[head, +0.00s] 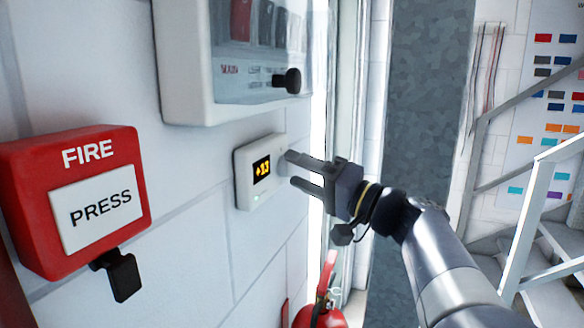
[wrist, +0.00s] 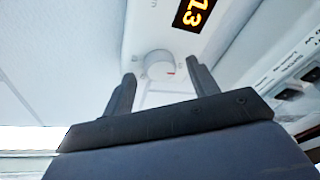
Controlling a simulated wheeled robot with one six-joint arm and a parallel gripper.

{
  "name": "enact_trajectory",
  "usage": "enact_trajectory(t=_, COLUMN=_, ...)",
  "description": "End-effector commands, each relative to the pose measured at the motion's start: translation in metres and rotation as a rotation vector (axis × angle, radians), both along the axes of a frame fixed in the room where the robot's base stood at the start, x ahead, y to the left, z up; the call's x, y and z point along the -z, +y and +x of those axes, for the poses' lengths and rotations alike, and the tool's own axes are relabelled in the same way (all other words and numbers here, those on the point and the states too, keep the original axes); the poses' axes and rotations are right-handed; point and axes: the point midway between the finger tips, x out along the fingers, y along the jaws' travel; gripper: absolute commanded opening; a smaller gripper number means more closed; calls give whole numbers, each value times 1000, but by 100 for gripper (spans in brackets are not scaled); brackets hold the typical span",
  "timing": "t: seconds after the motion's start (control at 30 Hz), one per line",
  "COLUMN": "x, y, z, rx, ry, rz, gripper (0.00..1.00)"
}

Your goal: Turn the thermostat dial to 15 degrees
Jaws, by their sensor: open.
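The white thermostat (head: 243,186) is mounted on the white wall, and its display (head: 262,168) shows 13 in yellow digits. The display also reads 13 in the wrist view (wrist: 193,13). The round white dial (wrist: 158,66) is on the thermostat's face, with a small reddish mark at its right edge. My gripper (head: 291,168) is open, its fingers pointing at the dial side of the thermostat. In the wrist view the dial appears between and just beyond the two fingertips. I cannot tell whether either finger touches it. In the head view the fingers partly cover the dial.
A red fire call box (head: 75,200) marked PRESS is on the wall at left. A glass-fronted cabinet (head: 190,85) with a black knob (head: 288,81) hangs just above the thermostat. A red fire extinguisher (head: 320,315) stands below my gripper. Stairs and railings are at right.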

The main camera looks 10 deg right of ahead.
Motion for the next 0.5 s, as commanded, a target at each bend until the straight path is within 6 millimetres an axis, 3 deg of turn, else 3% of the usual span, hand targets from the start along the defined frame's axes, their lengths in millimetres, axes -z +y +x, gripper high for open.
enact_trajectory(t=0.37, x=-1, y=4, z=4, rx=0, ry=-1, rz=-1, gripper=56)
enact_trajectory(t=0.5, x=-1, y=4, z=4, rx=0, ry=-1, rz=-1, gripper=46)
